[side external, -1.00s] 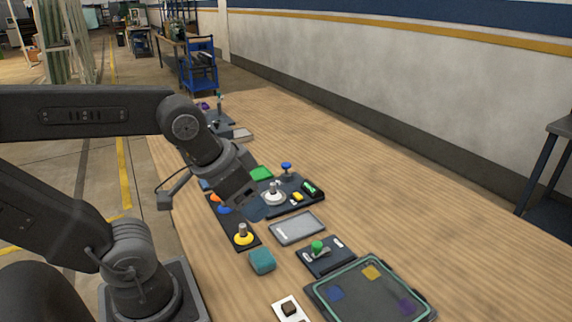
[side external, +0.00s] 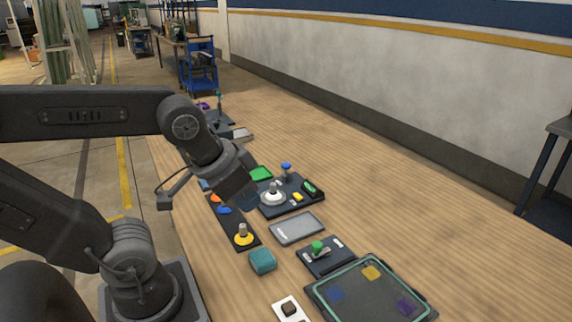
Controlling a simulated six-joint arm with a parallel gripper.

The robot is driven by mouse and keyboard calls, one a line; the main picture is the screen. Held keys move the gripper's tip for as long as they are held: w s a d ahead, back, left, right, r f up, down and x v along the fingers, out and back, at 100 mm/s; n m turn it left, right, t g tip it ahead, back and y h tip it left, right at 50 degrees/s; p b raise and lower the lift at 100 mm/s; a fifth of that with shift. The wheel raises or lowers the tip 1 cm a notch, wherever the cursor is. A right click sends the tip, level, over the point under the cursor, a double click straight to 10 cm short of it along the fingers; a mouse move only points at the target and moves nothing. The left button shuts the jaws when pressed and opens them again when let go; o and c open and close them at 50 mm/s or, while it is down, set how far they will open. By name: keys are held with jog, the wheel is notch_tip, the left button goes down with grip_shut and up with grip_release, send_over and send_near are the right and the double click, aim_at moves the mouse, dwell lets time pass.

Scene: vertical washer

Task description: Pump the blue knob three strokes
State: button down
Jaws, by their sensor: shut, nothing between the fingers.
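A blue knob (side external: 286,166) on a short stem stands at the back of a black panel (side external: 290,208). The same panel carries a white round knob (side external: 272,194), a small yellow block (side external: 298,197) and a green piece (side external: 309,187). My gripper (side external: 250,201) points down and to the right, just left of the white knob in this picture, and is shut with nothing held. It is apart from the blue knob. Its tips are dark and small, and the contact below them cannot be made out.
A dark strip with orange, blue and yellow knobs (side external: 243,236) lies left of the panel. In front are a grey tablet-like plate (side external: 297,228), a teal block (side external: 262,261), a green-knobbed panel (side external: 326,256) and a dark tray (side external: 356,304). The table's right side is clear.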

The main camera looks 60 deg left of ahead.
dwell(0.9)
jog(key=w+a+r+n+g+h, duration=0.1)
jog(key=w+a+r+n+h, duration=0.2)
jog(key=w+n, duration=0.6)
jog(key=n+t, duration=0.4)
jog(key=n, duration=0.9)
send_over(286, 165)
notch_tip(286, 165, down, 8)
jog(key=shift+a+f+h, duration=0.15)
jog(key=shift+a+h, duration=0.05)
jog(key=shift+h, duration=0.2)
jog(key=shift+f, duration=4.4)
jog(key=shift+f, duration=0.1)
